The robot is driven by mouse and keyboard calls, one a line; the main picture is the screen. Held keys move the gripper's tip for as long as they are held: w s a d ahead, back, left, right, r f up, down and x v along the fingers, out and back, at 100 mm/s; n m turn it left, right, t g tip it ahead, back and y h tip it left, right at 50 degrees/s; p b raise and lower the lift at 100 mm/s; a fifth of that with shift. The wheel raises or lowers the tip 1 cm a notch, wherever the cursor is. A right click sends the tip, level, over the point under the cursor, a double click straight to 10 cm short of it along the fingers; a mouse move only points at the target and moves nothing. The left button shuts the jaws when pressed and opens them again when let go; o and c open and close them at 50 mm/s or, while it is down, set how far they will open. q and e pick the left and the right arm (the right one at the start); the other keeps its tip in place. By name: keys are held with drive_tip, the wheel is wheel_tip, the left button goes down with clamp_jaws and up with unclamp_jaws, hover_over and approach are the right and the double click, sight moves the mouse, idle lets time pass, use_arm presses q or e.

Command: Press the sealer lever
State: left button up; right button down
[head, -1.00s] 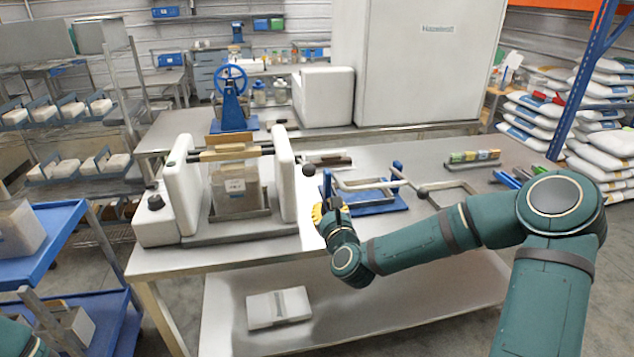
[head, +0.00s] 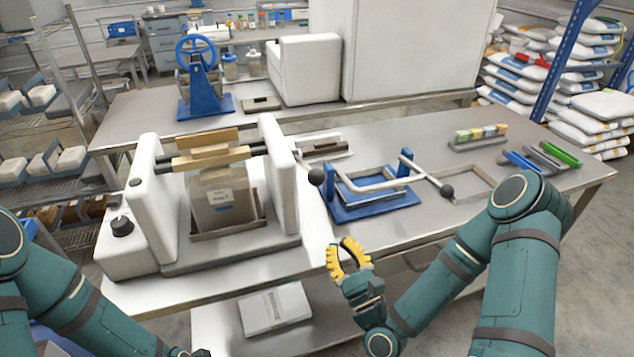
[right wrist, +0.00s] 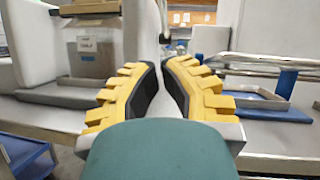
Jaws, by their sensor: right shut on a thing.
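The sealer (head: 283,180) is a white two-post machine on the steel table, with a dark crossbar and wooden jaws (head: 211,157) between the posts. A filled clear bag (head: 222,197) stands upright under the jaws. A black knob (head: 316,176) sits just right of the right post; I cannot tell for sure that it ends the lever. My right gripper (head: 342,246) is in front of the table's front edge, below and right of that knob and apart from it. Its yellow fingers (right wrist: 161,75) are drawn together; what they hold cannot be made out.
A blue fixture (head: 345,213) with a pale U-shaped handle and black end knob (head: 447,190) stands right of the sealer. Several coloured blocks (head: 480,133) and pens (head: 521,161) lie further right. A white box (head: 274,309) sits on the lower shelf.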

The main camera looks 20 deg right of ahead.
drive_tip(key=shift+s, duration=0.15)
approach(304, 165)
drive_tip(key=shift+w+a+r+p, duration=0.35)
drive_tip(key=shift+w+r, duration=0.2)
drive_tip(key=shift+w+a+r+p, duration=0.35)
drive_tip(key=shift+w+r, duration=0.2)
